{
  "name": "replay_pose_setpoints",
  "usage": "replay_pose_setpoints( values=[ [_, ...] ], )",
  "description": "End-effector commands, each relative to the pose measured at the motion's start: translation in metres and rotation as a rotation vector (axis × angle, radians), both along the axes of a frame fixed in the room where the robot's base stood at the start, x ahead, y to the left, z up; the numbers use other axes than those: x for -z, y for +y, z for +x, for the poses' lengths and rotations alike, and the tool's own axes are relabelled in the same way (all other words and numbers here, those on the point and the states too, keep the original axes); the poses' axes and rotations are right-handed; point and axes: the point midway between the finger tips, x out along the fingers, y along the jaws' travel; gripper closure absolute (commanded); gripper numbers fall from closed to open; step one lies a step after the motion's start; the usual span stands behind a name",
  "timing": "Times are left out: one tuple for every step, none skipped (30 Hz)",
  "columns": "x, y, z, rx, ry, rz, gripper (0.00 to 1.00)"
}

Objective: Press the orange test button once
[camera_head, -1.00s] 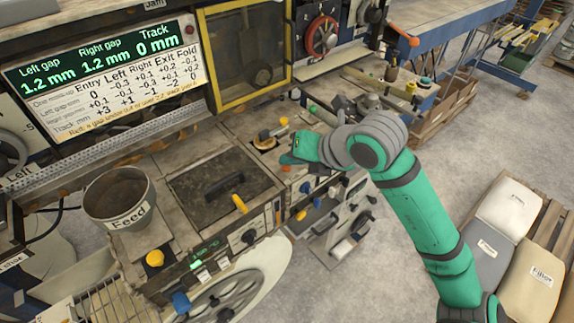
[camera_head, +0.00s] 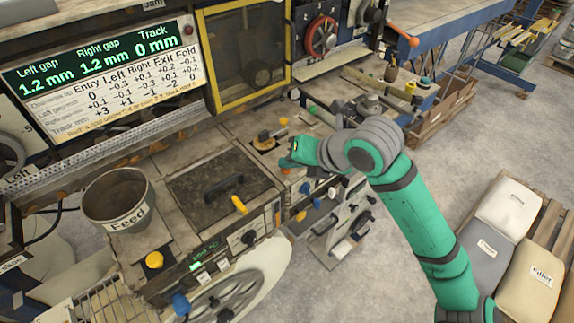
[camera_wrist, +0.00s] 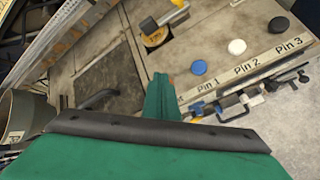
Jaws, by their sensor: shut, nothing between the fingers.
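My gripper (camera_head: 287,162) is shut and empty, pointing down to the left over the top of the machine, just right of the dark hatch plate. In the wrist view its green fingers (camera_wrist: 161,92) are together. A small reddish-orange patch (camera_wrist: 171,81) shows just behind the fingertips; it may be the orange test button, mostly hidden by them. I cannot tell whether the fingers touch it. In the head view my gripper and wrist cover that spot.
Blue (camera_wrist: 199,67), white (camera_wrist: 236,46) and black (camera_wrist: 279,25) buttons sit by the Pin labels. A yellow-ended lever (camera_head: 265,141) stands behind my gripper. The hatch plate (camera_head: 205,205) has a raised black handle. A Feed cup (camera_head: 126,222) stands at left.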

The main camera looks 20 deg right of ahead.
Motion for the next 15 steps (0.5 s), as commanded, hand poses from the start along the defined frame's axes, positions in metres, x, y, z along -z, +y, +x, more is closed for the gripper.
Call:
replay_pose_setpoints(
  values=[
    [0.0006,-0.0001,-0.0001,0.0,0.001,0.001,1.0],
    [0.0006,0.0,0.0,-0.001,0.001,0.0,1.0],
    [0.0006,0.0003,0.0,-0.001,0.001,0.0,1.0],
    [0.0006,0.0006,0.0001,-0.001,0.002,0.0,1.0],
    [0.0006,0.0009,0.0002,-0.002,0.001,0.0,1.0],
    [0.0006,0.0012,0.0003,-0.002,0.001,0.0,1.0],
    [0.0006,0.0012,0.0003,-0.002,0.001,0.0,1.0],
    [0.0005,0.0013,0.0003,-0.002,0.001,0.0,1.0],
    [0.0004,0.0012,0.0003,-0.002,0.001,0.0,1.0],
    [-0.0001,0.001,0.0002,-0.002,0.001,0.0,1.0],
    [-0.0006,0.0007,0.0001,-0.001,0.002,0.0,1.0],
    [-0.0016,0.0001,0.0001,-0.001,0.001,0.0,1.0],
    [-0.0026,-0.0002,0.0,0.001,0.002,0.0,1.0],
    [-0.0037,-0.0007,-0.0001,0.001,0.002,0.0,1.0],
    [-0.0056,-0.0013,-0.0002,0.002,0.001,0.001,1.0]
  ],
)
